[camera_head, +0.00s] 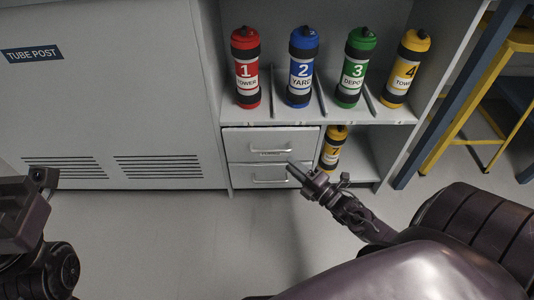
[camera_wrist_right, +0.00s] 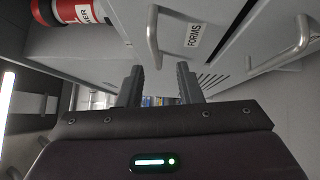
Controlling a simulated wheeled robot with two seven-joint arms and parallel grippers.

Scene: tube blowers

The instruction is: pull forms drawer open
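The forms drawer (camera_head: 238,140) is the upper of two drawers in the grey cabinet; its front looks flush, so it appears shut. The wrist view shows its "FORMS" label (camera_wrist_right: 193,35) beside its bar handle (camera_wrist_right: 152,38). The handle also shows in the head view (camera_head: 270,150). My right gripper (camera_head: 293,170) is in front of the drawers, near their right side. In the right wrist view my right gripper (camera_wrist_right: 160,70) is open and empty, with the handle ahead between its fingers in the picture, apparently apart. My left gripper (camera_head: 40,178) is at the left edge, its fingers unclear.
A lower drawer with its own handle (camera_head: 270,181) sits beneath. Red (camera_head: 245,68), blue (camera_head: 301,68), green (camera_head: 355,68) and yellow (camera_head: 405,70) canisters stand on the shelf above. Another yellow canister (camera_head: 332,148) stands right of the drawers. Floor in front is clear.

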